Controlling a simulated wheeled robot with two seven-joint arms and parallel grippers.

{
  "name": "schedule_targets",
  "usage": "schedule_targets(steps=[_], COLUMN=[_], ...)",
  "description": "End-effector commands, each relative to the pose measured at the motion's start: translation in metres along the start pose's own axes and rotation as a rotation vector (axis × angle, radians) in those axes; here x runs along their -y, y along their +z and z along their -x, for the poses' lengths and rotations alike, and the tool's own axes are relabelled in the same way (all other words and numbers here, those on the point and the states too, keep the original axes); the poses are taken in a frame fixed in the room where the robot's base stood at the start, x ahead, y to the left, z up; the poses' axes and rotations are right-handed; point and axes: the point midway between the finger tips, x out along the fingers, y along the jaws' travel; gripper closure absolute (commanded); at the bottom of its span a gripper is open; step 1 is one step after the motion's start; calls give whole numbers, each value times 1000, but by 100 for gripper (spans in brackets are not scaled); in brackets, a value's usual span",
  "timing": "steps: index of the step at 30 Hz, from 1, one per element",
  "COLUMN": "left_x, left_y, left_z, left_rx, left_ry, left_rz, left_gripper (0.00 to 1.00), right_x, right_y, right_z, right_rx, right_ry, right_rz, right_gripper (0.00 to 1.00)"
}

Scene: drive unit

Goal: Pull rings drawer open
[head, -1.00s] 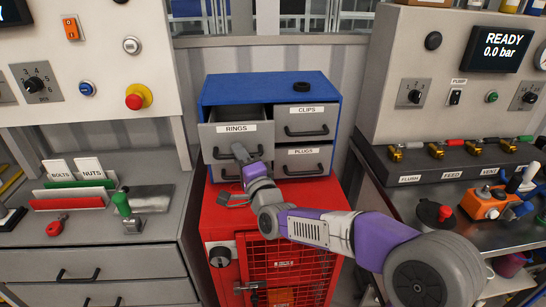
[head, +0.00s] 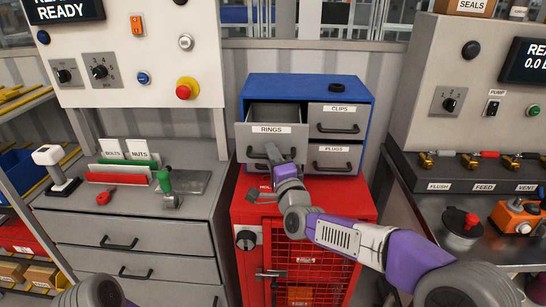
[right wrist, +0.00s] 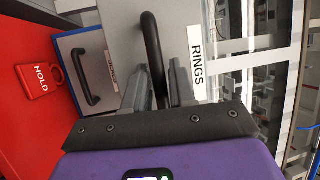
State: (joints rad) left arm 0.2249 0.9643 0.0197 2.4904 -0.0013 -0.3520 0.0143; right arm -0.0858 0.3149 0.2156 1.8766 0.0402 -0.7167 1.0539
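The rings drawer (head: 271,130) is the upper left drawer of a small blue cabinet (head: 305,82). It stands partly pulled out, its inside showing from above. My right gripper (head: 281,157) is at the front of this drawer, over its handle. In the right wrist view the dark bar handle (right wrist: 153,55) passes between the two fingers (right wrist: 160,88), beside the RINGS label (right wrist: 196,65). The fingers appear closed on it. My left gripper is out of view; only a bit of my left arm shows at the bottom left.
The clips drawer (head: 338,122) and plugs drawer (head: 334,158) are shut. A dark round piece (head: 337,87) lies on the cabinet. The cabinet stands on a red locker (head: 300,235). A grey bench (head: 125,205) is left, a valve panel (head: 480,178) right.

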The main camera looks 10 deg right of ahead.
Motion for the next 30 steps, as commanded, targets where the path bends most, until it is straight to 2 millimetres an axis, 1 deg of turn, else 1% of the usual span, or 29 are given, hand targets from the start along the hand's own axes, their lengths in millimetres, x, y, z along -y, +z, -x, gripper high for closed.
schedule_targets(steps=[5, 8, 11, 18, 21, 25, 30], left_x=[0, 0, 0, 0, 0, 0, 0], left_y=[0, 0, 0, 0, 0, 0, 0], left_z=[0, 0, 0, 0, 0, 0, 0], left_rx=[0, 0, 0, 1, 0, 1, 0], left_ry=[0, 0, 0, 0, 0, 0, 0], left_rz=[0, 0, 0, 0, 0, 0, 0], left_gripper=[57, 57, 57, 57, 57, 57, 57], right_x=[0, 1, 0, 0, 0, 0, 0], right_y=[0, 0, 0, -1, 0, 0, 0], right_z=[1, 6, 17, 53, 65, 73, 76], right_rx=[0, 0, 0, -1, 0, 0, 0], right_ry=[0, -1, 0, 0, 1, 0, 0], right_rz=[0, 1, 1, 2, 1, 0, 0], right_gripper=[75, 75, 75, 75, 75, 75, 75])
